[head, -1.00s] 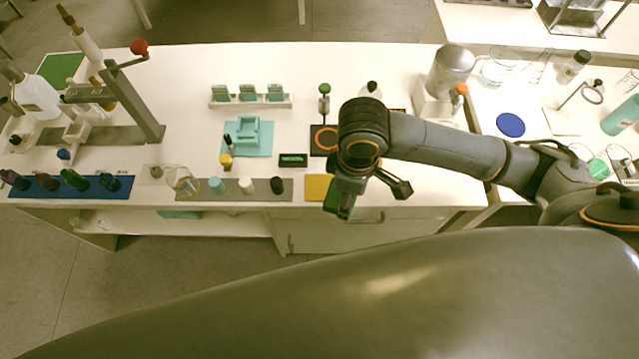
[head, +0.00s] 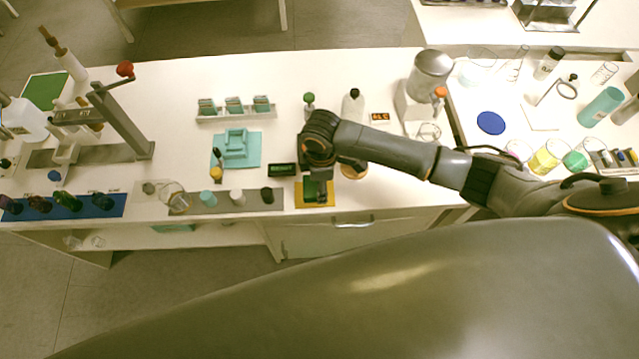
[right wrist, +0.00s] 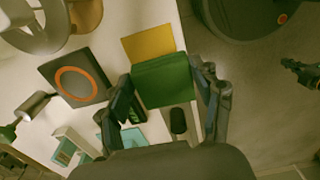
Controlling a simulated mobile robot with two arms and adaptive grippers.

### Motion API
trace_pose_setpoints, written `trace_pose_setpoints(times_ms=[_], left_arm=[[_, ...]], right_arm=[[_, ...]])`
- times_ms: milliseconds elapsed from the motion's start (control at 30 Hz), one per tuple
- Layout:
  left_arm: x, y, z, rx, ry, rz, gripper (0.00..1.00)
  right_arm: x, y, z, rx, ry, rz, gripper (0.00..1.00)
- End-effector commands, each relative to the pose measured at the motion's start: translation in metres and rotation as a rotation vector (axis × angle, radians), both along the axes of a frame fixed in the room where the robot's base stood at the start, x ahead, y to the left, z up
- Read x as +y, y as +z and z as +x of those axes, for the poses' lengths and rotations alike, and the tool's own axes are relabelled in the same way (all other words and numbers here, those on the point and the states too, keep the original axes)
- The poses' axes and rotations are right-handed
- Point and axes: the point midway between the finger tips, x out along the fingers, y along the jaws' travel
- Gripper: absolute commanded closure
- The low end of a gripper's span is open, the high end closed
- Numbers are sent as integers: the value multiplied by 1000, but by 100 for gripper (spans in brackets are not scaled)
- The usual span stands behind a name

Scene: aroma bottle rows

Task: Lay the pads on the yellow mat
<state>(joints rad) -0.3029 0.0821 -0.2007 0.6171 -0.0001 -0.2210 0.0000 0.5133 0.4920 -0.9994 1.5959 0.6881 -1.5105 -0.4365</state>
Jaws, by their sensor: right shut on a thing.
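My right gripper (head: 318,192) is shut on a green pad (head: 311,190) at the front edge of the table. In the right wrist view the green pad (right wrist: 163,85) sits between the two fingers (right wrist: 165,78). The yellow mat (head: 300,198) lies under the gripper in the head view, partly covered by it and the pad. In the right wrist view the yellow mat (right wrist: 149,44) shows beyond the pad's edge. I cannot tell whether the pad touches the mat.
A black plate with an orange ring (right wrist: 76,78) is near the gripper. A teal tray (head: 252,152) stands further left.

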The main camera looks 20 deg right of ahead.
Motion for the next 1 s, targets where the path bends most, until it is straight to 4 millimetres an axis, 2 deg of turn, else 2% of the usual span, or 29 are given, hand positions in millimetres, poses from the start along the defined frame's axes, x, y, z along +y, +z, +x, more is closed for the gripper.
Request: trace_pose_setpoints(times_ms=[267,400,500,900,933,1000], left_arm=[[-1,2,6,-9,1,-1,100],[-2,3,6,-10,1,-2,100],[-2,3,6,-11,2,-3,100],[-3,1,6,-10,2,-3,100],[-3,1,6,-10,2,-3,100],[-2,2,6,-9,2,-3,100]], right_arm=[[-1,-17,14,1,0,1,64],[-1,-38,14,3,-1,1,64],[-1,-46,14,1,0,0,64],[-1,-52,14,0,0,1,64],[-1,-51,14,0,0,1,29],[-1,-50,14,0,0,1,15]])
